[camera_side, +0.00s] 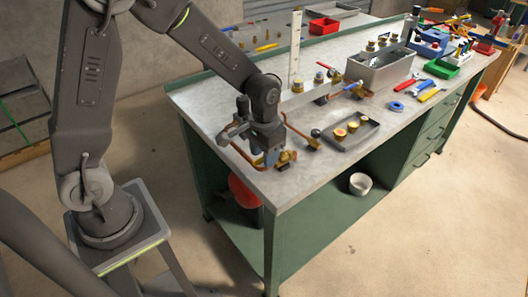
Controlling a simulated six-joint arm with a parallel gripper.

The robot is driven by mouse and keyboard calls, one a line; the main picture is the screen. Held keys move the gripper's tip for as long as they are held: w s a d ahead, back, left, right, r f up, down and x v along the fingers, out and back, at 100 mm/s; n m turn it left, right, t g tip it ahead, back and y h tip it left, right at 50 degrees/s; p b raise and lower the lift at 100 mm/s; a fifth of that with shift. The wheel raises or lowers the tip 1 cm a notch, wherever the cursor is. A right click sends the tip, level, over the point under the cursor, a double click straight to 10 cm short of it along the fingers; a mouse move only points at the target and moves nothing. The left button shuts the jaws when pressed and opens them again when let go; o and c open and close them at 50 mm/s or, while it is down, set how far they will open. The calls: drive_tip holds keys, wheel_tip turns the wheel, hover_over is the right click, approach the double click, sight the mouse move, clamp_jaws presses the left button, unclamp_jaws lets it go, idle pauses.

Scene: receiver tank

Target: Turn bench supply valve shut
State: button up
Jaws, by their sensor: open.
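My gripper (270,158) points down over the near left corner of the workbench (215,112). It is open, and its fingers are small and dark here. A brass fitting (287,157) sits right beside the fingertips, joined to copper pipe (241,155) at the bench corner. This looks like the supply valve, but its handle is largely hidden by the gripper, so I cannot tell its position or whether the fingers touch it.
A grey tray (352,145) with brass parts lies right of the gripper. A dark ball-shaped knob (315,133) is close by. Behind are a grey bin (382,72), a blue tape ring (397,106) and wrenches (405,84).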

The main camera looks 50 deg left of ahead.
clamp_jaws()
